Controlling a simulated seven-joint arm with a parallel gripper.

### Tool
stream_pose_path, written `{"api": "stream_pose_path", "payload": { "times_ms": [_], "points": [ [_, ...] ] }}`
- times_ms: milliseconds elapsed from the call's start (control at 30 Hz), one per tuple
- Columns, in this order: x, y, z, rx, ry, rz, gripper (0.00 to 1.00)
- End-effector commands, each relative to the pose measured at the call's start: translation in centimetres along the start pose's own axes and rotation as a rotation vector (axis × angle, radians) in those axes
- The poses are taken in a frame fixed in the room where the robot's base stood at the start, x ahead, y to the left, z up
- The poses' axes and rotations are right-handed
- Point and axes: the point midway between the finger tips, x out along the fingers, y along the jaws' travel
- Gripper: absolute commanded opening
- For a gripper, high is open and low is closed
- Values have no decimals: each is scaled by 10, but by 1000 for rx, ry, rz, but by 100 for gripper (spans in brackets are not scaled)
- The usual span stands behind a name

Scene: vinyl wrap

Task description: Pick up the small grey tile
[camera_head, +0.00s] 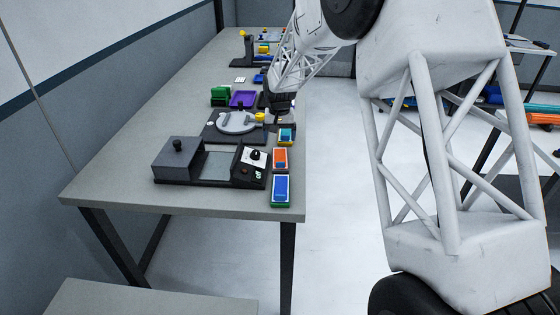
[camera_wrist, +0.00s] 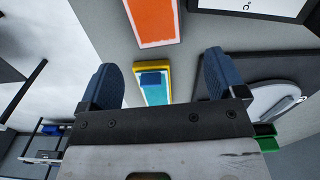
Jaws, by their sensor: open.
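My gripper (camera_wrist: 160,72) is open, its two blue-grey fingers spread wide with nothing between them. In the head view my gripper (camera_head: 281,104) hangs over the right edge of the bench. Between and beyond the fingers in the wrist view lies a small yellow-rimmed tray (camera_wrist: 140,69) with a teal inside and a small blue block (camera_wrist: 151,80) at one end. The same tray shows in the head view (camera_head: 286,142), just in front of my gripper. I cannot make out a small grey tile for certain in either view.
An orange tray (camera_head: 280,160) and a blue tray (camera_head: 281,189) line the bench's right edge. A dark device with a round grey plate (camera_head: 238,122) stands left of my gripper. A black and grey device (camera_head: 179,157) is nearer. A purple tray (camera_head: 243,99) and green box (camera_head: 220,94) are behind.

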Motion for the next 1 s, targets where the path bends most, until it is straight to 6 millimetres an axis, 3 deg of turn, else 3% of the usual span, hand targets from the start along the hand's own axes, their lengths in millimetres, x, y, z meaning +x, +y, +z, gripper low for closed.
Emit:
{"api": "stream_pose_path", "payload": {
  "times_ms": [167,600,1000],
  "points": [
    [6,0,0,0,-1,0,89],
    [48,1,-2,0,0,0,89],
    [52,1,-2,0,0,0,89]
  ]
}}
